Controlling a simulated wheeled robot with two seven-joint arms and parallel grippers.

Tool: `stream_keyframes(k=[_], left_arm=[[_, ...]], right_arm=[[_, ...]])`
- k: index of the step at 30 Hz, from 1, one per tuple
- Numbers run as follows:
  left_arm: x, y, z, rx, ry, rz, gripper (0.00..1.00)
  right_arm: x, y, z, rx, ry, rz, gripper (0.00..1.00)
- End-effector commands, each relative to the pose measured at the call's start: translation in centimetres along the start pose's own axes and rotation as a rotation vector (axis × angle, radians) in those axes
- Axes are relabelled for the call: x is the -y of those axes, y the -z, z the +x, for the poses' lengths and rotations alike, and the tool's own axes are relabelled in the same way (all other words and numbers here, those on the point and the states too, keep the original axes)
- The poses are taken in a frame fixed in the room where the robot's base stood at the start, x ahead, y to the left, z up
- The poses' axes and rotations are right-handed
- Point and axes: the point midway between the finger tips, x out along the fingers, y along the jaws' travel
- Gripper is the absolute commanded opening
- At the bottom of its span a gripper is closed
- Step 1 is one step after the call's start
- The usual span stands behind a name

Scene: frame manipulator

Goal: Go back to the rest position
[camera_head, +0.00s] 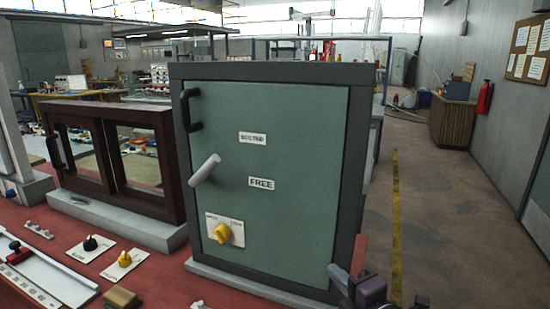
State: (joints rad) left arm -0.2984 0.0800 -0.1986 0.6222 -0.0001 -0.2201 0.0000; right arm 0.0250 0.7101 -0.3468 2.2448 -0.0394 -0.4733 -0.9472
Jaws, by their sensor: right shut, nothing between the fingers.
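My right gripper (358,280) shows at the bottom right edge of the picture, in front of the lower right corner of the green cabinet door (275,150). It is shut and holds nothing. Only part of it is in frame, and whether it touches the cabinet cannot be told. My left gripper is not in view. The cabinet door is closed in its dark frame, with a black handle (188,108), a light grey lever (205,169) tilted up to the right, and a yellow knob (222,233) on a white plate.
A dark wooden frame with sliding panes (112,160) stands left of the cabinet. Black (90,243) and yellow (125,259) knobs on plates, a white rail (50,278) and a small wooden block (122,298) are on the red tabletop (165,283). Open floor (440,220) lies to the right.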

Motion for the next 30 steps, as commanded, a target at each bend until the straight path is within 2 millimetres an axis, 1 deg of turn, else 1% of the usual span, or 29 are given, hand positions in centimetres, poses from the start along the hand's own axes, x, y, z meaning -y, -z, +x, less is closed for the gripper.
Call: stream_keyframes(k=[1,2,3,5,6,8,9,12,15,20,21,26,29,30], left_arm=[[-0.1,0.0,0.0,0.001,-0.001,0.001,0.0],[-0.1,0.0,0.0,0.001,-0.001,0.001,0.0],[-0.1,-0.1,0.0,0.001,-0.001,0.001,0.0],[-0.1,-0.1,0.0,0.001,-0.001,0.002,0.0],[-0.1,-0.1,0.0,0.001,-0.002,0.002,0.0],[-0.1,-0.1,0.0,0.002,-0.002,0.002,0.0],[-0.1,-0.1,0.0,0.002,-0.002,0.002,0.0],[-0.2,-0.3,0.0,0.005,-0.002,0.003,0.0],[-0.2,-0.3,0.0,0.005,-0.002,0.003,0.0],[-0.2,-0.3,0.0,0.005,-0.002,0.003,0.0],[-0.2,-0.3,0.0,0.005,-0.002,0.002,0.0],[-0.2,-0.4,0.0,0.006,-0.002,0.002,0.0],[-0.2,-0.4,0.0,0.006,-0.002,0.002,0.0],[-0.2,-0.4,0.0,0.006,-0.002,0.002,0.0]], right_arm=[[2.7,0.2,-1.0,0.067,0.093,0.189,0.0],[4.2,0.1,-1.7,0.119,0.152,0.305,0.0],[6.4,0.0,-2.9,0.193,0.229,0.457,0.0],[9.3,0.0,-4.9,0.306,0.333,0.659,0.0],[11.0,0.1,-6.3,0.379,0.392,0.776,0.0],[13.3,0.3,-8.4,0.485,0.47,0.926,0.0],[14.6,0.6,-9.8,0.551,0.515,1.014,0.0],[17.1,1.2,-13.0,0.706,0.609,1.193,0.0],[19.0,2.1,-16.0,0.849,0.685,1.335,0.0],[21.1,3.6,-20.5,1.073,0.786,1.518,0.0],[21.6,4.0,-21.7,1.131,0.811,1.557,0.0],[26.2,3.8,-20.0,1.133,0.824,1.542,0.0],[29.4,4.0,-19.3,1.138,0.836,1.537,0.0],[30.7,4.0,-19.1,1.14,0.841,1.536,0.0]])
